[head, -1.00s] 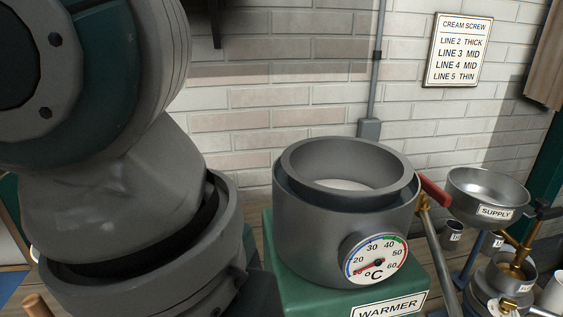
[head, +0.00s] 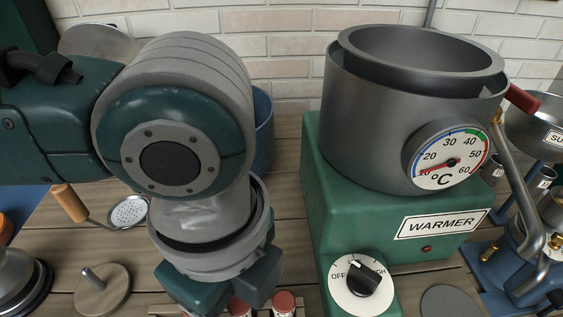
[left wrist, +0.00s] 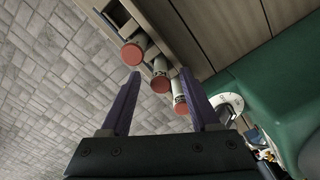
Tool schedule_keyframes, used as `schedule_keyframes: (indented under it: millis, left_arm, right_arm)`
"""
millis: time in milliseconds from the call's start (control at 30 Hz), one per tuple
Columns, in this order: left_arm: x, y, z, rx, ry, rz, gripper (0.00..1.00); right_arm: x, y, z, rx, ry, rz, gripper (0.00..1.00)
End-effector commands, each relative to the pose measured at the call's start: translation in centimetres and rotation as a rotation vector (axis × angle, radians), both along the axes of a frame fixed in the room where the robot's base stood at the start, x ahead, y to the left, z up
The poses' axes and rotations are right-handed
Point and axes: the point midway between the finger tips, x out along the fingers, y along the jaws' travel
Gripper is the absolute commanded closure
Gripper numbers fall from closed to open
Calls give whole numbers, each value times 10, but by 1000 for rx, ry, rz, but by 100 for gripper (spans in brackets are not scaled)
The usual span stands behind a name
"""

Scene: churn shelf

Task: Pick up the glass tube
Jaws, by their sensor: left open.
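Several tubes with red caps and pale, labelled bodies sit in a row at the bench edge. In the left wrist view I see a left one (left wrist: 133,52), a middle one (left wrist: 161,82) and a right one (left wrist: 180,103). In the head view two red caps show at the bottom edge, one (head: 284,302) beside my left gripper and one (head: 238,307) partly behind it. My left gripper (left wrist: 160,76) is open, its fingers either side of the row in that picture; I cannot tell the gap in depth. In the head view the gripper (head: 225,290) points down above the bench edge. My right gripper is not in view.
A green warmer (head: 330,215) with a grey pot (head: 365,125), dial and knob stands just right of the gripper. A strainer (head: 128,212) and a wooden disc with a peg (head: 103,292) lie to the left. A blue pot (head: 264,130) stands behind my arm.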

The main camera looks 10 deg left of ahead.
Motion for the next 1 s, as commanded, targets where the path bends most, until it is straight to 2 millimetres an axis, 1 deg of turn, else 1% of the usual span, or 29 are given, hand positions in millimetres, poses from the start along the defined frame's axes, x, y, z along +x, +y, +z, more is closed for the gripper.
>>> schedule_keyframes:
  millis: [67, 267, 800, 833, 1000]
  left_arm:
    - [0, 0, -4, -1, -1, -1, 38]
    - [0, 0, -4, -1, -1, -1, 38]
    - [0, 0, -4, -2, -2, 0, 98]
    - [0, 0, -4, -2, -2, 0, 100]
    - [0, 0, -4, -2, -2, 0, 100]
  right_arm:
    - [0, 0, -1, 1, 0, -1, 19]
    - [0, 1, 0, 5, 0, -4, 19]
    - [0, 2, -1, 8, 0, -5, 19]
    - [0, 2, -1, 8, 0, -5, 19]
    - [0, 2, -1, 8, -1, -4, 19]
